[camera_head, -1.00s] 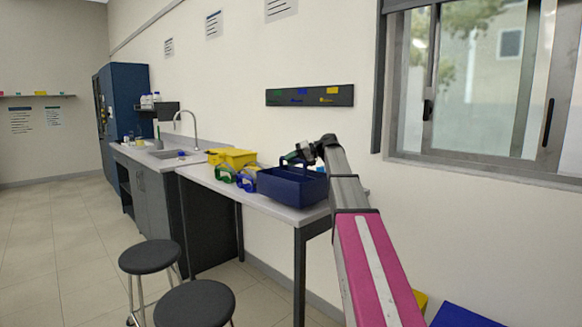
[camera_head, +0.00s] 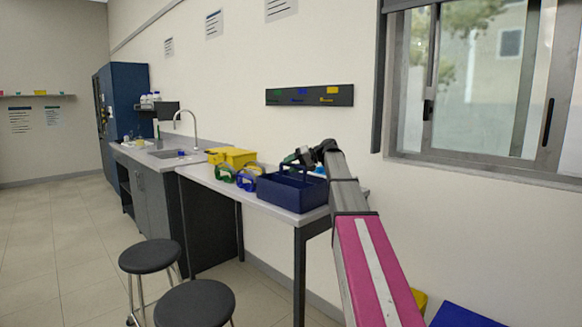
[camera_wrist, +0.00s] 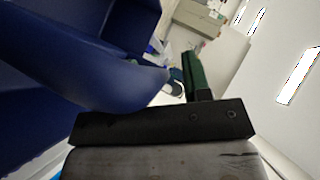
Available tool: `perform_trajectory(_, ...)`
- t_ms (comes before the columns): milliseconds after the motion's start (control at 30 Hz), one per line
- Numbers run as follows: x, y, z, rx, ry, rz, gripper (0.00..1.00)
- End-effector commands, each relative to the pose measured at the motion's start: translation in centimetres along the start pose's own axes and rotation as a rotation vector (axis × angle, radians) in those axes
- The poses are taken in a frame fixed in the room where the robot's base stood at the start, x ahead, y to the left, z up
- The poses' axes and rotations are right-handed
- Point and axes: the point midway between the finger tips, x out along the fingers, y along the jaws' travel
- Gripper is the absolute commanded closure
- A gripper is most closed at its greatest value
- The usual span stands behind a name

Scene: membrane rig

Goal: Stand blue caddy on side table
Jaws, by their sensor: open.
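The blue caddy (camera_head: 290,195) stands upright on the near end of the white-topped table (camera_head: 262,206), its base appearing to rest on the top. My gripper (camera_head: 291,160) is at the caddy's handle, at the back right of it. In the wrist view the caddy (camera_wrist: 40,85) fills the left side, and its rounded blue bar crosses in front of the jaws. One green finger (camera_wrist: 194,74) shows to the right of the bar; the other finger is hidden behind blue. The jaws are open, and I cannot tell whether they touch the bar.
Green goggles (camera_head: 224,173) and blue goggles (camera_head: 247,180) lie left of the caddy, with a yellow caddy (camera_head: 237,157) behind them. A sink counter (camera_head: 150,158) continues beyond. Two stools (camera_head: 150,256) (camera_head: 195,304) stand in front. The wall and window (camera_head: 480,85) are behind my arm.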

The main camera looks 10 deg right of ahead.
Motion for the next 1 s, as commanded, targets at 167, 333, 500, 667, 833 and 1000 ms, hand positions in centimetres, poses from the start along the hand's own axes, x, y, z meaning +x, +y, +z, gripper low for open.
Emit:
perform_trajectory(167, -2.5, 0.0, 0.0, 0.0, 0.002, 0.001, 0.56)
perform_trajectory(333, -6.0, 0.0, -0.1, 0.0, 0.003, 0.001, 0.56)
perform_trajectory(500, -9.1, 0.1, -0.1, 0.001, 0.002, 0.001, 0.56)
perform_trajectory(667, -11.0, 0.0, -0.1, 0.0, 0.001, 0.001, 0.56)
perform_trajectory(833, -11.8, 0.0, 0.0, 0.0, 0.0, 0.0, 0.56)
perform_trajectory(1000, -11.9, 0.0, 0.0, 0.0, 0.0, 0.0, 0.56)
